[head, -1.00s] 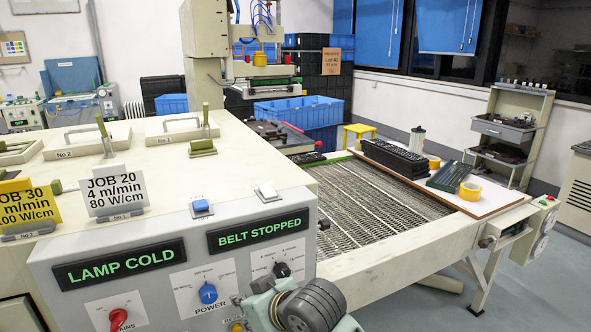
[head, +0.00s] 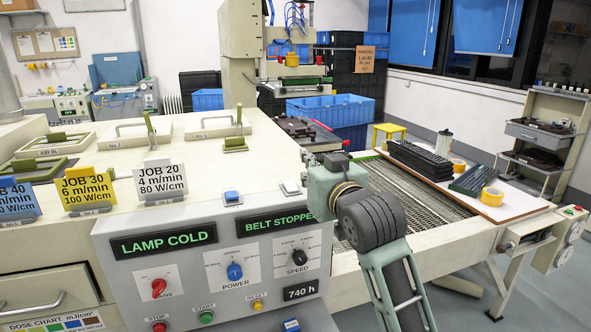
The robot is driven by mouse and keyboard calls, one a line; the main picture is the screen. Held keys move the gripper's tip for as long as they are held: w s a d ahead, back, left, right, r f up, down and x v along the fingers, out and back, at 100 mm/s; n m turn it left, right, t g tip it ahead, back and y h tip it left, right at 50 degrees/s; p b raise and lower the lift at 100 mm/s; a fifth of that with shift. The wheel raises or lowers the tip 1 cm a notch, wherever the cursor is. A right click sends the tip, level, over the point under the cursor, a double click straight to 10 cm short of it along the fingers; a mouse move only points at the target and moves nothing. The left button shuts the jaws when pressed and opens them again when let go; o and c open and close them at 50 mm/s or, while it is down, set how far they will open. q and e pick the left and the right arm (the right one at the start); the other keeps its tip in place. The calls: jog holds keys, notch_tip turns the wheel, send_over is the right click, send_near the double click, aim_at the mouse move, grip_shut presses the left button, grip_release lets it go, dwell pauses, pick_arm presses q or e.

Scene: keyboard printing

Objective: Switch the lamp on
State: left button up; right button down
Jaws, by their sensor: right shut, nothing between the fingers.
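The grey control panel (head: 120,272) shows a green-lettered display reading LAMP COLD (head: 163,242) and one for the belt, partly hidden by my arm. Below are a red mains knob (head: 159,288), a blue POWER knob (head: 235,271) and a black SPEED knob (head: 299,257). Lower down are a red stop button (head: 159,327), a green START button (head: 206,317) and a yellow button (head: 257,305). My right gripper (head: 332,160) is shut and empty, beyond my wrist and right of the panel, apart from the knobs; its fingers are mostly hidden. My left gripper is out of view.
Job cards, including a white JOB 20 card (head: 160,178), stand on the machine top. The mesh belt (head: 420,200) runs right, with a board bearing keyboards and tape.

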jog(key=p, duration=0.3)
send_over(293, 186)
jog(key=shift+s+d+f, duration=0.1)
jog(key=shift+s+f, duration=0.2)
jog(key=shift+s, duration=0.1)
jog(key=f, duration=0.1)
jog(key=f+p, duration=0.1)
jog(key=shift+w+f, duration=0.25)
jog(key=shift+f, duration=0.05)
jog(key=shift+w+f, duration=0.1)
jog(key=shift+f, duration=0.75)
jog(key=shift+p, duration=0.3)
